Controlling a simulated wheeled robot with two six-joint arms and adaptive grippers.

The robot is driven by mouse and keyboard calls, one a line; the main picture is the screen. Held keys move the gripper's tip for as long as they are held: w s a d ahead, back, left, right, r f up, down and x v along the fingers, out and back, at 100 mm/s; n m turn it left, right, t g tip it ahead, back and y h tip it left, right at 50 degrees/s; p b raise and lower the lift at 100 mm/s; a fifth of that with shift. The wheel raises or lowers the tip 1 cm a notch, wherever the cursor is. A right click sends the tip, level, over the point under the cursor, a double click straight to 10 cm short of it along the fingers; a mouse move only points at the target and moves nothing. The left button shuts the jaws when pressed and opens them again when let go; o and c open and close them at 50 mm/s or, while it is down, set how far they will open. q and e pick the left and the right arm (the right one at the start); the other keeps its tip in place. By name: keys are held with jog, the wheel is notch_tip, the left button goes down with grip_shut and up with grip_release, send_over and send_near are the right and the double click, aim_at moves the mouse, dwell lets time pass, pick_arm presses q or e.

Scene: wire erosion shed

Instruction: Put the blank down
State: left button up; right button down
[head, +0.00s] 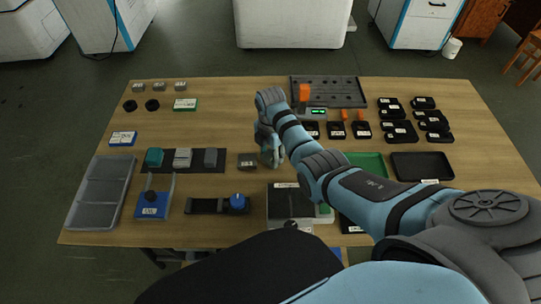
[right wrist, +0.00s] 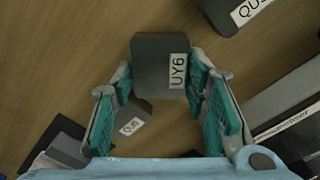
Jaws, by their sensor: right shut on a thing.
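My right gripper (head: 270,157) hangs over the middle of the table. In the right wrist view its teal-padded fingers (right wrist: 161,84) are shut on a dark grey blank (right wrist: 153,62) with a white "UY6" label. The wooden top lies below it; I cannot tell the gap. In the head view a grey-brown block (head: 248,162) shows just left of the gripper; I cannot tell whether it is the held blank. A smaller labelled grey block (right wrist: 130,113) shows below the left finger in the right wrist view. My left gripper is out of view.
Left of the gripper a dark mat (head: 226,166) carries several blocks. A grey device (head: 283,203) stands nearer me. A green tray (head: 367,160), a black tray (head: 420,166) and several small black bins lie right. Bare wood (head: 225,110) shows farther back.

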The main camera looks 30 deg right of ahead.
aim_at(270, 156)
jog(key=shift+r, duration=0.1)
jog(key=shift+w, duration=0.15)
jog(key=c, duration=0.9)
grip_release()
jog(key=shift+f, duration=0.25)
jog(key=shift+c, duration=0.2)
jog(key=shift+r, duration=0.15)
notch_tip(270, 156, up, 12)
jog(key=p, duration=0.3)
jog(key=shift+p, duration=0.35)
